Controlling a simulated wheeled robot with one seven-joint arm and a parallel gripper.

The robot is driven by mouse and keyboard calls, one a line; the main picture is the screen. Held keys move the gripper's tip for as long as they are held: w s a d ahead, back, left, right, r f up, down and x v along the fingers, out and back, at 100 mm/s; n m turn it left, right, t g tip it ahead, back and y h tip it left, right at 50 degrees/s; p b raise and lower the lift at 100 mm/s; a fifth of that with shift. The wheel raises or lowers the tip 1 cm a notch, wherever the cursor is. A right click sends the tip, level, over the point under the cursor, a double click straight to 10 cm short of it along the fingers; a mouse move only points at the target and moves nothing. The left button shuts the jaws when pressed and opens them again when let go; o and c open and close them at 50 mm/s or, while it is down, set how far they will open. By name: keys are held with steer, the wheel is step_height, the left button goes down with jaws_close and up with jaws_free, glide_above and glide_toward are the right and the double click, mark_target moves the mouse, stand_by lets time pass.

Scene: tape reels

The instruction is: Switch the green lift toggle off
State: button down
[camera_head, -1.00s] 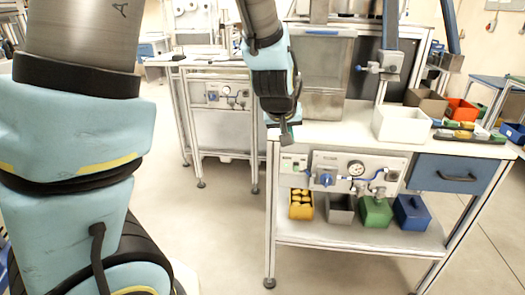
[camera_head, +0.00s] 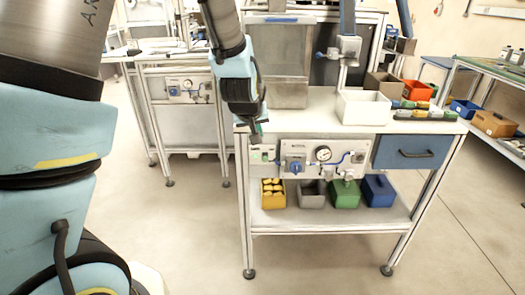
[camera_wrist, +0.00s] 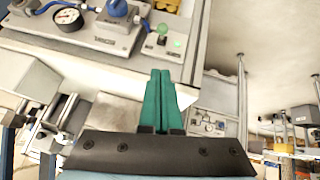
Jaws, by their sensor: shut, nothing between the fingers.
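A small pale switch panel (camera_head: 262,155) is on the front left of the workbench, below the bench top. In the wrist view it carries a green toggle (camera_wrist: 163,29) and a round green lamp (camera_wrist: 178,43), which looks lit. The toggle's on or off position is too small to tell. My gripper (camera_head: 258,131) is just above the panel in the head view. In the wrist view my gripper (camera_wrist: 160,72) shows two green fingers pressed together, empty, pointing towards the panel and apart from the toggle.
A larger panel with a blue knob (camera_head: 295,164) and a gauge (camera_head: 323,153) sits right of the switch panel. A blue drawer (camera_head: 415,152) is further right. A white bin (camera_head: 364,108) stands on the bench top. Yellow, grey, green and blue bins fill the lower shelf.

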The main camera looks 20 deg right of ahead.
mark_target(265, 158)
steer(key=shift+w+d+f+p, duration=0.25)
steer(key=shift+d+f+p, duration=0.15)
steer(key=shift+f, duration=0.9)
steer(key=shift+w+d+f+p, duration=0.2)
steer(key=shift+d+f+p, duration=0.15)
steer(key=shift+f, duration=0.9)
steer(key=shift+w+d+f+p, duration=0.3)
steer(key=shift+d+f, duration=0.1)
steer(key=shift+f, duration=0.9)
steer(key=shift+f, duration=0.1)
